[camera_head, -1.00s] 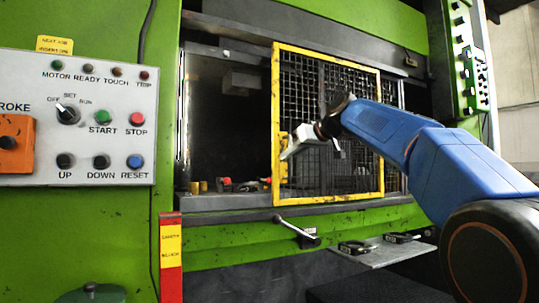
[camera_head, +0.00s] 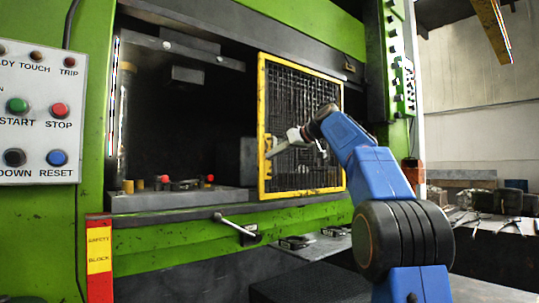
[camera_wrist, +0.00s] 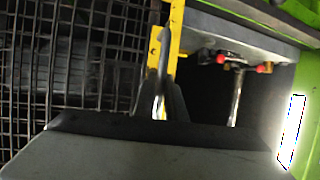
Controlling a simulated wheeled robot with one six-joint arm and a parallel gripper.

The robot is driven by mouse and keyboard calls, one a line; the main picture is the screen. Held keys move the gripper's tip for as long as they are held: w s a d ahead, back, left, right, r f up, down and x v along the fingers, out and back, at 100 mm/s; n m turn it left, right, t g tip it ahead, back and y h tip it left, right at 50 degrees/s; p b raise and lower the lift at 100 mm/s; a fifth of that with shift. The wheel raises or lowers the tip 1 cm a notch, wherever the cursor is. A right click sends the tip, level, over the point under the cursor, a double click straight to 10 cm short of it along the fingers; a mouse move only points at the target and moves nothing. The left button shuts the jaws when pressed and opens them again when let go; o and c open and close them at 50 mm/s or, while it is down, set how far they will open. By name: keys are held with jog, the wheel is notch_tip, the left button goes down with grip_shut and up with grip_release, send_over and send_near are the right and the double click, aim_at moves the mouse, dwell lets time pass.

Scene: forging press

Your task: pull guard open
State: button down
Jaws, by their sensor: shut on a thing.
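The guard (camera_head: 261,110) is a yellow frame with black wire mesh, upright across the right part of the press opening. Its left edge stands well right of the opening's left post. My gripper (camera_head: 270,153) is at the guard's left edge, a little below mid height, shut on the yellow handle there. In the wrist view the yellow handle (camera_wrist: 173,40) stands between the fingertips (camera_wrist: 162,85), with mesh to the left. The grip itself is partly hidden by the gripper body.
The opening left of the guard is clear and dark, with red-tipped fittings (camera_head: 164,180) on the bed. A lever (camera_head: 236,228) sticks out below. The button panel (camera_head: 36,115) is at the left and a green control box (camera_head: 398,60) at the right. A red-yellow safety block (camera_head: 99,250) stands at front left.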

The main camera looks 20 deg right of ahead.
dwell(0.3)
jog(key=c, duration=1.8)
grip_release()
jog(key=v, duration=1.7)
jog(key=shift+s+d, duration=0.1)
jog(key=shift+d, duration=0.1)
